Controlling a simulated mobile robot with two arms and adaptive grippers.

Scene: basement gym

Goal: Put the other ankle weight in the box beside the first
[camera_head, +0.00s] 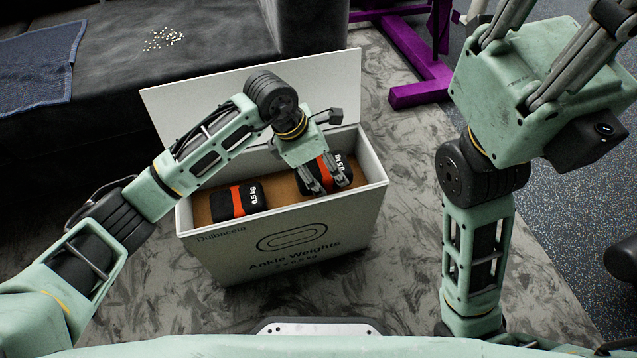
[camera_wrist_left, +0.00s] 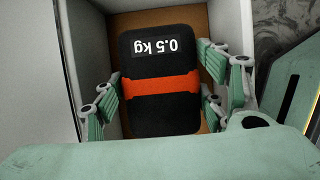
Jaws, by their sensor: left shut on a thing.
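The white box (camera_head: 215,225) marked "Ankle Weights" stands open on the floor in the head view, lid raised at the back. One black ankle weight (camera_head: 228,203) with an orange band lies in its left part. The other ankle weight (camera_head: 343,168) is in the right part, partly hidden by my left gripper (camera_head: 325,182). That gripper reaches down into the box and is shut on this weight. In the left wrist view its fingers flank the weight (camera_wrist_left: 160,110), marked "0.5 kg". My right gripper (camera_head: 540,85) is raised at the upper right, its fingertips out of frame.
A dark grey sofa (camera_head: 200,20) with a blue cloth (camera_head: 35,65) and small pale bits (camera_head: 163,39) is behind the box. A purple metal frame (camera_head: 420,92) stands at the back. Patterned grey carpet (camera_head: 400,290) is clear right of the box.

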